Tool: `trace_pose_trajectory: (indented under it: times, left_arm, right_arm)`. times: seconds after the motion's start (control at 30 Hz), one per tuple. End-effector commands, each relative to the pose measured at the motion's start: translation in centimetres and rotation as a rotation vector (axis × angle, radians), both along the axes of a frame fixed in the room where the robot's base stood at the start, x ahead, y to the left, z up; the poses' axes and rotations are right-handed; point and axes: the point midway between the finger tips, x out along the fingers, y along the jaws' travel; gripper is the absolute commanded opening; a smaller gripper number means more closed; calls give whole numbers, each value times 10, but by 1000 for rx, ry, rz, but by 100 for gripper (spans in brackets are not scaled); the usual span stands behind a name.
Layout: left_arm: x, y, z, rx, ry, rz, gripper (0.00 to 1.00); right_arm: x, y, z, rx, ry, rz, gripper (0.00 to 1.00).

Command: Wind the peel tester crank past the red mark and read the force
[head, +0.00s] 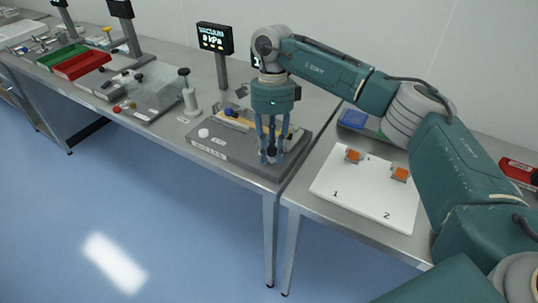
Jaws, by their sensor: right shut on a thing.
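My right arm reaches in from the right, and its gripper (271,153) points down over the right end of a grey device (238,160) with a label on its front edge. The fingers are shut on a small dark part, likely the crank handle, mostly hidden between them. A white knob (203,133) and a blue knob (229,112) show on the device. I cannot make out a red mark. A black display (215,38) on a post behind reads vacuum, 0 kPa. No force reading is legible. My left gripper is not in view.
A red tray (82,64), a green tray (62,53) and another device (150,94) stand at left. A gap separates the tables.

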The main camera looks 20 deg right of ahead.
Motion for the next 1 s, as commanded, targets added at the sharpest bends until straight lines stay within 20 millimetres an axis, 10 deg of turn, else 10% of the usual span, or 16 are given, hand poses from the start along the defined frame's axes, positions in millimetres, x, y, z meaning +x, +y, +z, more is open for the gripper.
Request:
trace_pose_trajectory:
  times: [0.73, 0.77, 0.83, 1.0]
  left_arm:
    - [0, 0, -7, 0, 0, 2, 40]
    - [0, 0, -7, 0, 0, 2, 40]
    - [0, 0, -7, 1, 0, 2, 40]
    - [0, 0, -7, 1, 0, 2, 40]
  right_arm:
    - [0, -4, -2, -1, 5, 94, 0]
    - [0, -4, -2, -1, 5, 94, 25]
    - [0, -4, -2, -1, 5, 93, 39]
    - [0, -4, -1, -1, 4, 92, 42]
